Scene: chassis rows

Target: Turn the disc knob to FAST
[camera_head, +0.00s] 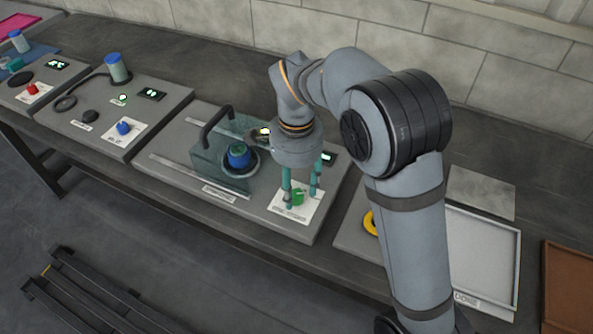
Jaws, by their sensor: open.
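A small green knob (298,197) stands on a white labelled plate (283,214) at the front right of the middle chassis. The lettering is too small to read, so I cannot tell which setting the knob points at or whether FAST is marked there. My gripper (301,200) points down over this plate with its teal fingers apart. The green knob shows between or just behind the fingers. I cannot tell whether either finger touches it.
A small lit display (328,158) is behind. Left chassis carry a blue knob (124,128) and a red knob (32,89). A pale tray (484,262) lies right.

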